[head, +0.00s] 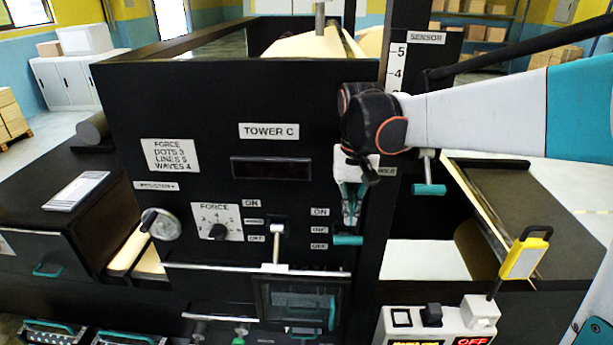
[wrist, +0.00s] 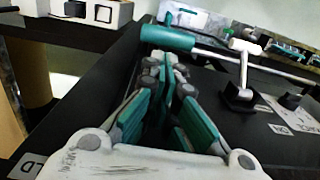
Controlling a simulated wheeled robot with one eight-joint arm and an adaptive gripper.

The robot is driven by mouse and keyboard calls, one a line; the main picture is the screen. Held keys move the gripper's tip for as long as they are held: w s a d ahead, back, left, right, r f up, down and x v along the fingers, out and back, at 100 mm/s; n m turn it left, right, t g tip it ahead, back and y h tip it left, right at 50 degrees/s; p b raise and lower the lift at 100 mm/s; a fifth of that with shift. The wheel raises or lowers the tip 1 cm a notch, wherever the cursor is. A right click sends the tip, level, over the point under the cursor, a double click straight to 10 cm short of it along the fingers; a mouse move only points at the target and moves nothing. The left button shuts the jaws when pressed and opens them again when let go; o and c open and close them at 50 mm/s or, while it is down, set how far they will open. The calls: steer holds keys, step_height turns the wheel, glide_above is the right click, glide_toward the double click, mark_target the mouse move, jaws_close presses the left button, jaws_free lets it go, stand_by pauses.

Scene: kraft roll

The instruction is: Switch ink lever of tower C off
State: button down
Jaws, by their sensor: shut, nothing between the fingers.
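Tower C's black panel (head: 190,105) faces me under a "TOWER C" label (head: 269,131). A lever with a teal handle (head: 348,240) sits low at the panel's right, level with the lowest, OFF label (head: 319,246) of the labels beside it; their middle word is too small to read surely. The handle also shows in the wrist view (wrist: 168,38). My gripper (head: 350,222) is shut and empty, pointing down just above this handle. Its fingertips (wrist: 160,62) look close to the handle; I cannot tell if they touch. The lever's pivot is hidden behind my gripper.
A silver lever (head: 278,235) with its own ON and OFF labels stands to the left, with a chrome rail (head: 210,267) below. Another teal-handled lever (head: 429,189) is to the right.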

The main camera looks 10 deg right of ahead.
mark_target(346, 238)
steer(key=shift+f, duration=1.05)
steer(key=shift+s, duration=0.1)
steer(key=shift+s+a+f+t, duration=0.1)
steer(key=shift+s+a+t, duration=0.05)
steer(key=shift+s+t, duration=0.15)
